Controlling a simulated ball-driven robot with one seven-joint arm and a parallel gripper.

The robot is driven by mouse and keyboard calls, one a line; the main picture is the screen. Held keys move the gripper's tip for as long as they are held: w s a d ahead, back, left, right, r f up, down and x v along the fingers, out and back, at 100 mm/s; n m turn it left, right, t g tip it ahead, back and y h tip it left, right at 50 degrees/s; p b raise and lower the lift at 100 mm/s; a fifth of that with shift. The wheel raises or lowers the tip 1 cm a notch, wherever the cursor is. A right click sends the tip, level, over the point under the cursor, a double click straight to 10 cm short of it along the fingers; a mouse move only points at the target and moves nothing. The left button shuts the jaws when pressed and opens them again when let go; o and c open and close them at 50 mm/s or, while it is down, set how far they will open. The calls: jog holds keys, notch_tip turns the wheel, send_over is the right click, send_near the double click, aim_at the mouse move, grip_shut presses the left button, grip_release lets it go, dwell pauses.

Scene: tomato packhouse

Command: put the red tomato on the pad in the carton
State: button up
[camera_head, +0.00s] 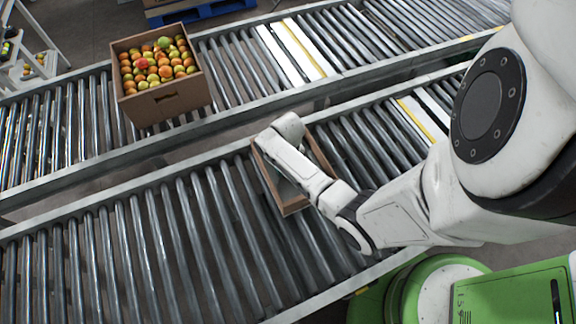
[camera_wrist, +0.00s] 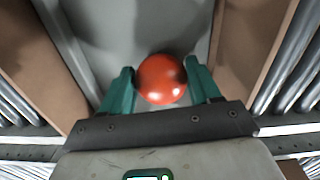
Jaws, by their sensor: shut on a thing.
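The red tomato (camera_wrist: 161,80) shows in the wrist view between the two green fingers of my gripper (camera_wrist: 159,76), which is shut on it. It is over the grey pad (camera_wrist: 150,25) inside the carton; I cannot tell whether it touches the pad. The carton's brown walls (camera_wrist: 245,45) stand on both sides of the fingers. In the head view the open carton (camera_head: 296,207) sits on the near roller conveyor, and my arm reaches over it. My arm hides the tomato and fingers there, and much of the carton's inside.
A brown box (camera_head: 167,103) full of red, orange and green tomatoes stands on the far roller conveyor (camera_head: 60,140). Bare rollers of the near conveyor (camera_head: 130,255) lie left of the carton. A white shelf (camera_head: 35,66) stands at the far left.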

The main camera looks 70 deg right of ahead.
jog(key=shift+f, duration=0.35)
jog(key=o, duration=0.8)
jog(key=shift+c, duration=1.4)
jog(key=shift+r, duration=0.1)
notch_tip(320, 180, up, 7)
jog(key=p, duration=0.7)
